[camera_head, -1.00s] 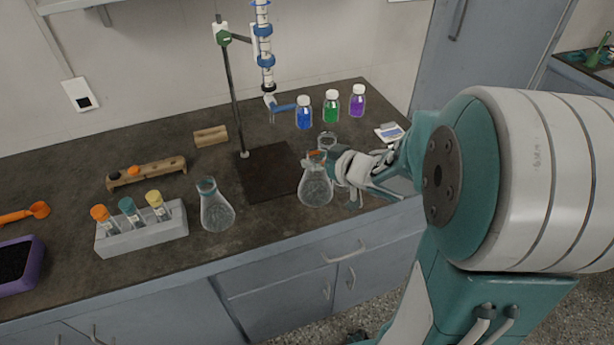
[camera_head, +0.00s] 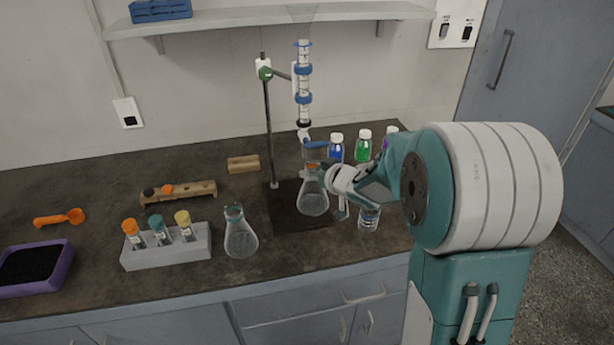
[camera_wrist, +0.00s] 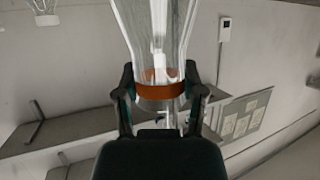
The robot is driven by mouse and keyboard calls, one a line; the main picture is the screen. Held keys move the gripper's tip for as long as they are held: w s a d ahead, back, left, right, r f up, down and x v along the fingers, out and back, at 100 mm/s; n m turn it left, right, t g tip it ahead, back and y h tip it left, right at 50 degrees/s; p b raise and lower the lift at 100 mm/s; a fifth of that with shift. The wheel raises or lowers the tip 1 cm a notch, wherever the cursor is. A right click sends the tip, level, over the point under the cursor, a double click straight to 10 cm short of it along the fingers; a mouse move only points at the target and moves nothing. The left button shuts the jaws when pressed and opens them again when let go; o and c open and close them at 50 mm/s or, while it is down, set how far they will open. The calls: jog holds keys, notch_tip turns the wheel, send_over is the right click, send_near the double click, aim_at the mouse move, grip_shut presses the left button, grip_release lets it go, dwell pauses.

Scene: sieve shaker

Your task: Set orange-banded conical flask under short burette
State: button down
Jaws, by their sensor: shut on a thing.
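The orange-banded conical flask (camera_head: 313,198) is upright in the head view, over the dark base plate (camera_head: 292,217) of the burette stand. My gripper (camera_head: 330,180) is shut on its neck from the right. The wrist view shows the orange band (camera_wrist: 160,91) on the neck between both fingers of my gripper (camera_wrist: 160,95). The short burette (camera_head: 304,85) hangs upright in a clamp on the stand, its lower end close above the flask mouth. I cannot tell whether the flask touches the plate.
Another conical flask (camera_head: 240,235), with a teal band, stands left of the plate. A tube rack (camera_head: 167,248) is further left. Blue (camera_head: 336,148) and green (camera_head: 363,146) bottles stand behind my gripper. A clear glass vessel (camera_head: 369,217) stands right of the plate.

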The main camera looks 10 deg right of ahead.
jog(key=shift+w+a, duration=1.05)
jog(key=shift+w, duration=0.15)
jog(key=shift+w+d+f, duration=0.1)
jog(key=shift+w+f, duration=0.05)
jog(key=shift+w, duration=0.1)
jog(key=f, duration=0.3)
jog(key=shift+d, duration=0.3)
jog(key=shift+a, duration=0.35)
jog(key=shift+f, duration=0.1)
jog(key=shift+c, duration=0.9)
grip_release()
jog(key=shift+d+f, duration=0.1)
jog(key=shift+s+d, duration=0.1)
